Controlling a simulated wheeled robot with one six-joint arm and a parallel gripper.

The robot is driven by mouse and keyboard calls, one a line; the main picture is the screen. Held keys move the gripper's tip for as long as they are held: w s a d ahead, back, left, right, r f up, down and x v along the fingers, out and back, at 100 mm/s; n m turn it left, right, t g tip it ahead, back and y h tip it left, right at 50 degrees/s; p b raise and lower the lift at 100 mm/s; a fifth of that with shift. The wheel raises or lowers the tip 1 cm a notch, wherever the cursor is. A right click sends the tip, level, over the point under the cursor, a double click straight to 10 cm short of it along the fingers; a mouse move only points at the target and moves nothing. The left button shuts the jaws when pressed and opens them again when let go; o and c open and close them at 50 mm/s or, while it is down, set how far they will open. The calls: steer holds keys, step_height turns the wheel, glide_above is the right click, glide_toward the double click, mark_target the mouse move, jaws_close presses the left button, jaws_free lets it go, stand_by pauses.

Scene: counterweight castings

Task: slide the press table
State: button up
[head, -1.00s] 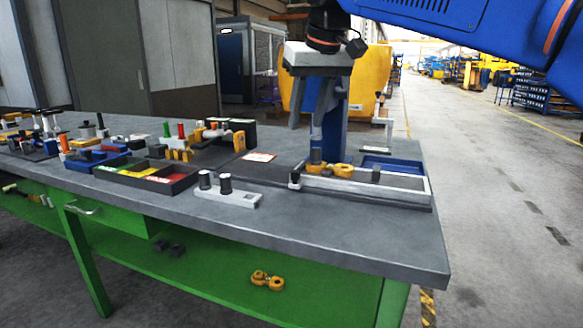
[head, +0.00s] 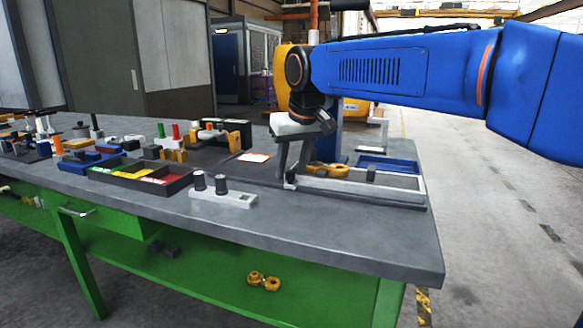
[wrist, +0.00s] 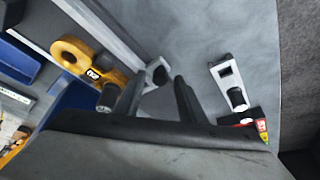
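The press table (head: 400,182) is a pale, flat framed slide at the right end of the bench, below the press column. A dark knob on a white block (head: 290,181) sits at its left end; the knob also shows in the wrist view (wrist: 158,72). A yellow casting (head: 328,169) lies at the slide's back left and also shows in the wrist view (wrist: 88,58). My gripper (head: 292,174) points down over the knob end. In the wrist view its two fingers are apart, with the knob between their tips; contact cannot be told.
A white holder with two dark pegs (head: 235,199) stands left of the slide. A black bin with coloured compartments (head: 140,177) is farther left. A blue tray (head: 390,164) lies behind the slide. The bench's front right (head: 350,235) is clear.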

steer(key=shift+f, duration=0.15)
steer(key=shift+c, duration=0.6)
jaws_close()
steer(key=shift+w+a, duration=0.2)
steer(key=shift+a, duration=0.3)
steer(key=w+a, duration=0.2)
steer(key=a, duration=0.5)
steer(key=w+a, duration=0.3)
steer(key=a, duration=0.4)
steer(key=w+a, duration=0.2)
steer(key=a, duration=0.5)
steer(key=shift+w+a, duration=0.25)
steer(key=shift+w, duration=0.15)
steer(key=shift+w+a, duration=0.1)
steer(key=shift+a, duration=0.1)
steer(key=shift+o, duration=0.6)
jaws_free()
steer(key=shift+a, duration=0.15)
